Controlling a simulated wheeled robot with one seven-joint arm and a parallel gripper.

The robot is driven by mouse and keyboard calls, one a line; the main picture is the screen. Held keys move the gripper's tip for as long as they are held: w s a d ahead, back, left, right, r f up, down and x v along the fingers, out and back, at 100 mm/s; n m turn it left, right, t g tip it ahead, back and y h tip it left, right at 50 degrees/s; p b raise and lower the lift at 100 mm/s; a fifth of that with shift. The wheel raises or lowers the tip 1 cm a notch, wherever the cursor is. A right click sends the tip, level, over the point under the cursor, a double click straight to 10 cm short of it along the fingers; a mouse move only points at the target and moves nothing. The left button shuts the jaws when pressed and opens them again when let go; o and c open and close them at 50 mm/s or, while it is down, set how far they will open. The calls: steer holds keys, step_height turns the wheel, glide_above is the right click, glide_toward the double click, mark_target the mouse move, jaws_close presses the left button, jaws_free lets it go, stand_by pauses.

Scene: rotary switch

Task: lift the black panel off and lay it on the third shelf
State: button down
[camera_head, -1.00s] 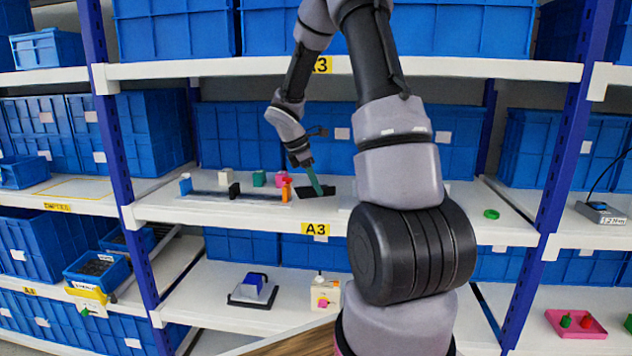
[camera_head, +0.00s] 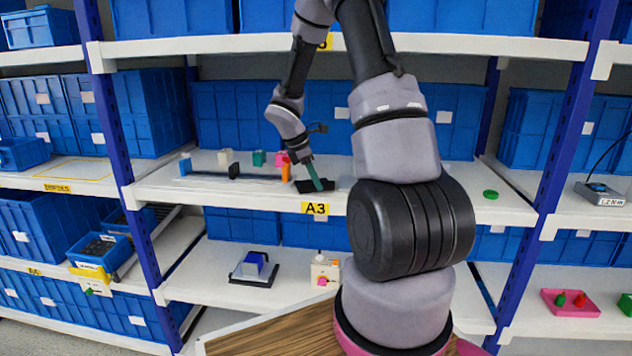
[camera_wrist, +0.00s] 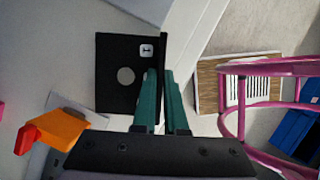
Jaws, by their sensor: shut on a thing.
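The black panel (camera_head: 314,186) lies at the front of the middle white shelf (camera_head: 240,194), near the A3 label. In the wrist view the black panel (camera_wrist: 112,85) shows as a dark plate with a round grey spot and a small white mark. A thin black upright part stands along its right edge. My gripper (camera_wrist: 161,74) has green fingers, shut on this upright part from both sides. In the head view my gripper (camera_head: 318,178) reaches down to the panel from above. I cannot tell whether the panel is touching the shelf.
An orange piece (camera_head: 286,173) stands just left of the panel, with pink, green, white and blue pieces further left. A green ring (camera_head: 490,194) lies to the right on the same shelf. The shelf below holds a blue-topped device (camera_head: 254,266) and a cream box (camera_head: 325,269).

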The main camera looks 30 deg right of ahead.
steer(key=shift+f, duration=0.5)
steer(key=c, duration=0.9)
jaws_free()
steer(key=shift+r, duration=0.1)
